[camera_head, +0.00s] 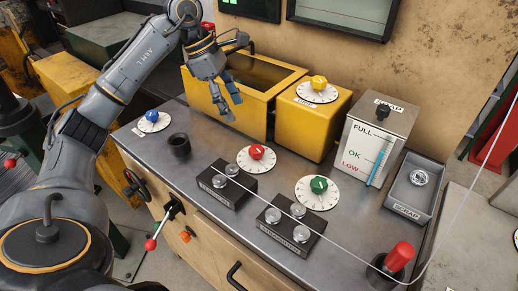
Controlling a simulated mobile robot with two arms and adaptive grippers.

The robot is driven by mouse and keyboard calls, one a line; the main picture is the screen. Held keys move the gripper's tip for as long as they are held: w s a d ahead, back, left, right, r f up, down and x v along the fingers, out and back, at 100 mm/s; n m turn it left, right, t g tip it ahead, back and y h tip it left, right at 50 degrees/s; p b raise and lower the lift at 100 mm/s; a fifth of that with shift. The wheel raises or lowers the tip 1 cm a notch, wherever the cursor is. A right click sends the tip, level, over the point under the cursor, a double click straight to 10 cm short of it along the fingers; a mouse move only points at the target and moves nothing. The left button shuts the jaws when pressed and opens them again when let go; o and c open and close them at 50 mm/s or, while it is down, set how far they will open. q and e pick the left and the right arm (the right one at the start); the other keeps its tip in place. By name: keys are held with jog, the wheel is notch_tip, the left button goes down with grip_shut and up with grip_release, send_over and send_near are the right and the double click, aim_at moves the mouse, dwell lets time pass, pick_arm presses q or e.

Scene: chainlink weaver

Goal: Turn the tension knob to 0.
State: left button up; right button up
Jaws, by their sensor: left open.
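Several coloured knobs stand on white dials; their labels are too small to read, so I cannot tell which one is the tension knob. The red knob (257,151) and the green knob (319,185) are on the grey worktop, behind two black roller blocks. The blue knob (152,116) is at the worktop's left. The yellow knob (319,83) sits on top of a yellow box. My left gripper (231,108) is open and empty, fingers pointing down in front of the yellow bin, above and behind the red knob and apart from it. My right gripper is not in view.
A wire runs over the roller blocks (227,185) towards a red-handled tool (398,257) at front right. A yellow open bin (253,105) stands behind the gripper. A dark cup (179,145), a gauge box (372,140) and a scrap tray (411,193) stand on the worktop (205,157).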

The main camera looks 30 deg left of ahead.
aim_at(255, 148)
pick_arm(q)
jog(key=p+x, duration=0.1)
jog(key=x, duration=1.3)
jog(key=shift+w+d+f+p, duration=0.1)
jog(key=shift+w+p, duration=0.1)
jog(key=shift+p, duration=0.1)
jog(key=shift+c, duration=0.3)
jog(key=c, duration=1.1)
